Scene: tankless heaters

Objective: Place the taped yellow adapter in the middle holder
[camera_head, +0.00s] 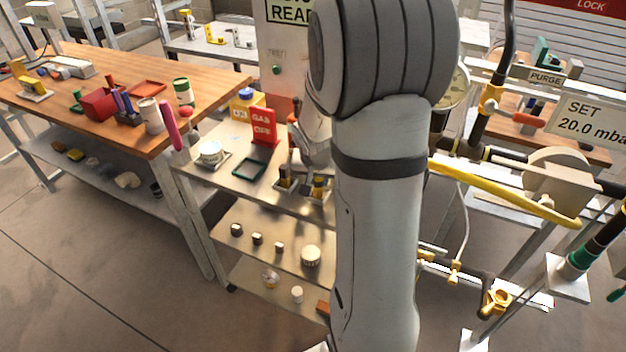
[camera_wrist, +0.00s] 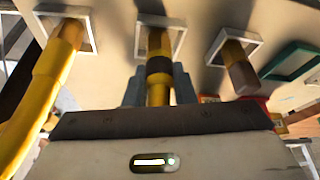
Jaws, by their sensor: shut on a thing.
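In the wrist view, my gripper (camera_wrist: 158,88) is shut on the yellow adapter (camera_wrist: 157,92), which has a dark tape band around it. The adapter's far end lines up with the white square middle holder (camera_wrist: 180,40); I cannot tell whether it is inside or just above it. The right holder (camera_wrist: 255,42) has a yellow adapter with a brownish end (camera_wrist: 238,70) in it. The left holder (camera_wrist: 91,30) has a yellow piece (camera_wrist: 66,45) at it.
In the wrist view, a green-rimmed tray (camera_wrist: 290,62) lies right of the holders. A yellow hose (camera_head: 500,192) runs at right.

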